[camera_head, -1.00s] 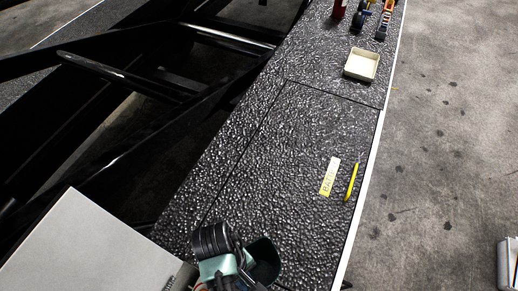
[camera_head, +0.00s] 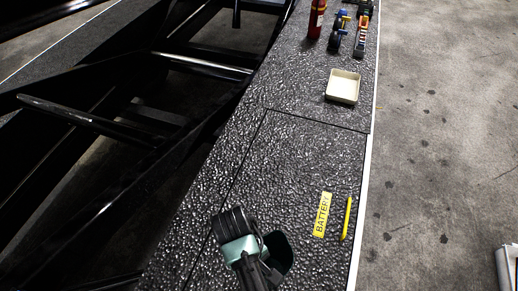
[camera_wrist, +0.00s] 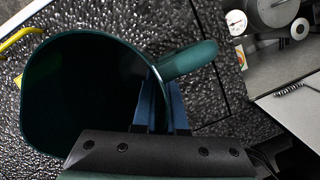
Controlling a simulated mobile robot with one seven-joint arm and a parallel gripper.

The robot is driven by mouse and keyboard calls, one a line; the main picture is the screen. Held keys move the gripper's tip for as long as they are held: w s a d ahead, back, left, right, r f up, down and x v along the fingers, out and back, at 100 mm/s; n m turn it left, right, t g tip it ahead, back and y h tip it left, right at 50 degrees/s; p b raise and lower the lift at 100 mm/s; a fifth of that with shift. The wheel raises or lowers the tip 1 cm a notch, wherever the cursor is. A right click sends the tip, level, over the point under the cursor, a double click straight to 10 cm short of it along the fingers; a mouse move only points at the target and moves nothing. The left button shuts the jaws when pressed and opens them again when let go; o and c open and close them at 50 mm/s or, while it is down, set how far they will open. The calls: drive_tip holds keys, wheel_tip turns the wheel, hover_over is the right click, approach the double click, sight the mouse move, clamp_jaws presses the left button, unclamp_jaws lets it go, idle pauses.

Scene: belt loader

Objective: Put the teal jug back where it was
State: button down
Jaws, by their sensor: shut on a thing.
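The teal jug (camera_head: 279,253) shows at the bottom of the head view, dark and partly hidden by my arm, over the black textured deck. In the wrist view the jug (camera_wrist: 80,100) fills the left side, its open mouth facing the camera and its handle (camera_wrist: 190,60) pointing right. My gripper (camera_head: 262,262) is at the jug's left side in the head view. Whether the jug's base touches the deck cannot be told.
Farther up are a cream tray (camera_head: 342,87), a red bottle (camera_head: 316,20) and several tools (camera_head: 338,34). The deck between jug and tray is clear. Black frame bars (camera_head: 90,120) stand left.

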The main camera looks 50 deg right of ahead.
drive_tip(key=shift+f, duration=2.15)
drive_tip(key=c, duration=1)
unclamp_jaws()
drive_tip(key=shift+o, duration=0.2)
drive_tip(key=p+v, duration=0.4)
drive_tip(key=v, duration=0.8)
drive_tip(key=shift+p, duration=0.4)
